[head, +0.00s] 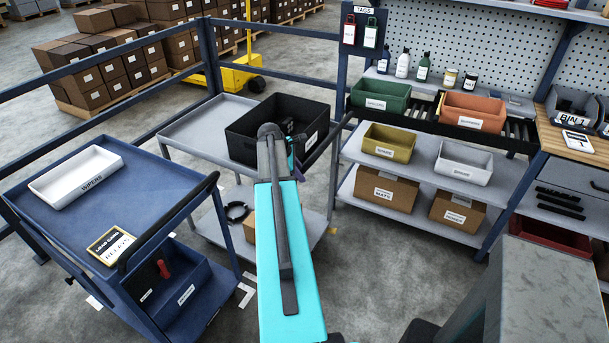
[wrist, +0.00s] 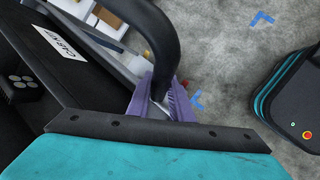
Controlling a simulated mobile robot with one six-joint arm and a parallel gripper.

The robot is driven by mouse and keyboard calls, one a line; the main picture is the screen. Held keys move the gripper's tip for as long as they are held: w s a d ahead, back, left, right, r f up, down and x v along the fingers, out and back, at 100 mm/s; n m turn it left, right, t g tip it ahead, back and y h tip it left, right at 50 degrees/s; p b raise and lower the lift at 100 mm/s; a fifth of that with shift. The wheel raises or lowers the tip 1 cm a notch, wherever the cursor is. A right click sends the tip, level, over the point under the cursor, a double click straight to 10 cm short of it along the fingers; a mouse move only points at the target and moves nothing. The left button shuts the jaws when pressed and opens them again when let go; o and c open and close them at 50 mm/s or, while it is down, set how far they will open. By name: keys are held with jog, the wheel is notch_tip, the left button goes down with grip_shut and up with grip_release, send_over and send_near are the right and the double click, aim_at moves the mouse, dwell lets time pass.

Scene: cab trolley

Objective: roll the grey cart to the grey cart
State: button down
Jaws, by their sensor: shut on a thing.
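The grey cart (head: 205,128) stands in the middle of the head view, against the blue railing. A black bin (head: 250,140) with a white label sits on its top shelf. Its black handle (head: 331,138) is on the right side and shows close up in the wrist view (wrist: 158,40). My gripper (wrist: 165,98) has purple fingers closed around the handle bar. In the head view my turquoise arm hides most of the gripper and part of the cart. I see only one grey cart.
A blue cart (head: 140,195) with a white tray (head: 77,174) stands close on the left. A rack with grey shelves (head: 440,200) and bins stands on the right, near the cart's handle. Blue railing (head: 270,28) runs behind. White corner marks (head: 247,295) lie on the floor.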

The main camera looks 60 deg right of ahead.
aim_at(246, 155)
jog(key=shift+w+d+p, duration=0.1)
jog(key=shift+w+p, duration=0.9)
jog(key=shift+w, duration=11.85)
jog(key=c, duration=1.5)
grip_release()
jog(key=shift+r, duration=0.1)
jog(key=b+v, duration=0.4)
jog(key=v, duration=0.9)
jog(key=shift+a+r, duration=0.25)
jog(key=shift+f, duration=0.1)
